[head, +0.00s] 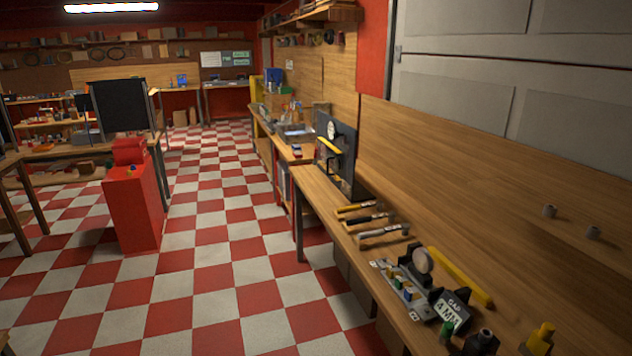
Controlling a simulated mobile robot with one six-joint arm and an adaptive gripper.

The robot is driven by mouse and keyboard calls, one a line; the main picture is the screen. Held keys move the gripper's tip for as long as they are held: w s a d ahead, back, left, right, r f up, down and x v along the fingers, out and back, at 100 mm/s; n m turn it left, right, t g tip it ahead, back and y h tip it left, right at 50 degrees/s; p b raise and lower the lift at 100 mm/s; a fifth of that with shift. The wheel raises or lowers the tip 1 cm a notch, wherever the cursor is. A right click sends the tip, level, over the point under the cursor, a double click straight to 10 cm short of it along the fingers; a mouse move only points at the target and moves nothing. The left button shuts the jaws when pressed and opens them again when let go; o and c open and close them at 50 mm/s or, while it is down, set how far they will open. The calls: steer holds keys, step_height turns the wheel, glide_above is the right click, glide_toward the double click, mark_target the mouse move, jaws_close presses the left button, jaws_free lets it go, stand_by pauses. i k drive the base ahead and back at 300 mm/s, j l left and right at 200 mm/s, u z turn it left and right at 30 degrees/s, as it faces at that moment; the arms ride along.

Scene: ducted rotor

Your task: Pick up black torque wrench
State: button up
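Several long tools lie side by side on the wooden workbench (322,194) along the right wall. The middle one is a dark, slim tool (368,219) with a pale end, which may be the black torque wrench; it is too small to be sure. A yellow and black tool (358,207) lies just behind it, and a tool with a light brown handle (382,232) lies just in front. My gripper is not in view, so its state does not show.
Nearer on the bench are a metal fixture (402,290), a yellow bar (460,277), a "GAP 4 MM" sign (451,313) and small bottles. A dark upright panel (347,163) stands behind the tools. A red cabinet (133,209) stands left; the checkered floor (215,262) between is clear.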

mark_target(391, 215)
steer(key=i+j+u, duration=0.15)
steer(key=i, duration=0.5)
steer(key=i+j+u, duration=0.2)
steer(key=i, duration=0.4)
steer(key=i+j+u, duration=0.15)
steer(key=i, duration=0.5)
steer(key=i+z, duration=0.4)
steer(key=i+j+z, duration=0.1)
steer(key=i+z, duration=0.15)
steer(key=z, duration=0.15)
steer(key=i+j+z, duration=0.15)
steer(key=i+z, duration=0.25)
steer(key=i+j+z, duration=0.15)
steer(key=j+z, duration=0.25)
steer(key=i+z, duration=0.15)
steer(key=z, duration=0.3)
steer(key=i+z, duration=0.15)
steer(key=z, duration=0.3)
steer(key=i+j+z, duration=0.1)
steer(key=z, duration=0.35)
steer(key=i+j+z, duration=0.15)
steer(key=z, duration=0.35)
